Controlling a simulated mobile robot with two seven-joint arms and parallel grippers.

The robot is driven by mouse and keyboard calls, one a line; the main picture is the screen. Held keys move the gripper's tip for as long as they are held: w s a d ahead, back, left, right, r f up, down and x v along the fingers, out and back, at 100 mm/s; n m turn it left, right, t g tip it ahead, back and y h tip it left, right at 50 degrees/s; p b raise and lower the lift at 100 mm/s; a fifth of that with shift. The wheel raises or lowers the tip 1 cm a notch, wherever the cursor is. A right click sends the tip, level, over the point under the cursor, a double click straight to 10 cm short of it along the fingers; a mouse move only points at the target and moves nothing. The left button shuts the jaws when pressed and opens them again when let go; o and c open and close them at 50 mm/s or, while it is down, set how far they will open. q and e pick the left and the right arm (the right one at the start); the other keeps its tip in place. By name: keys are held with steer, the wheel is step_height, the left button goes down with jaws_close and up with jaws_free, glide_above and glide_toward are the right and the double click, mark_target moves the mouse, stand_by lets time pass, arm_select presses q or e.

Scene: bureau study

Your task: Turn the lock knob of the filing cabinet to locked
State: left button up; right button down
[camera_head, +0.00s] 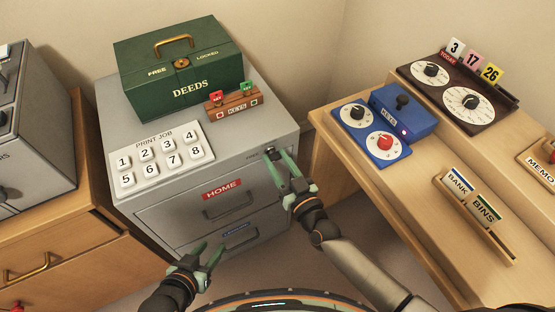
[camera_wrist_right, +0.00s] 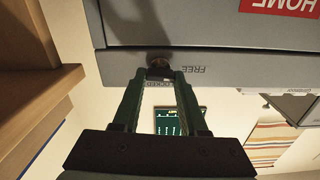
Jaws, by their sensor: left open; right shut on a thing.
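The grey filing cabinet (camera_head: 275,185) stands left of centre, with a red HOME label (camera_head: 221,189) on its upper drawer. The dark lock knob (camera_wrist_right: 158,68) sits at the cabinet's upper right front corner. My right gripper (camera_head: 272,153) is at this corner, and its fingers are shut on the knob; they partly cover it. In the right wrist view, which is upside down, FREE is beside the knob and a partly hidden LOCKED marking is between the fingers (camera_wrist_right: 160,76). The knob's exact angle is hard to tell. My left gripper (camera_head: 209,256) is open and empty before the lower drawer.
A green DEEDS box (camera_head: 180,75), a small wooden key holder (camera_head: 236,107) and a PRINT JOB button panel (camera_head: 160,152) sit on the cabinet. A wooden desk (camera_head: 400,185) with blue dial boxes (camera_head: 371,132) stands at right. Floor shows between cabinet and desk.

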steer(key=m, duration=0.4)
steer(key=shift+d+f, duration=0.1)
steer(key=m+b, duration=0.1)
steer(key=m, duration=0.3)
steer(key=shift+m, duration=0.4)
steer(key=m, duration=0.3)
steer(key=shift+f+b, duration=0.15)
steer(key=shift+b, duration=0.25)
steer(key=m+b, duration=0.1)
steer(key=m, duration=0.4)
steer(key=shift+d, duration=0.1)
steer(key=shift+c, duration=2.2)
jaws_free()
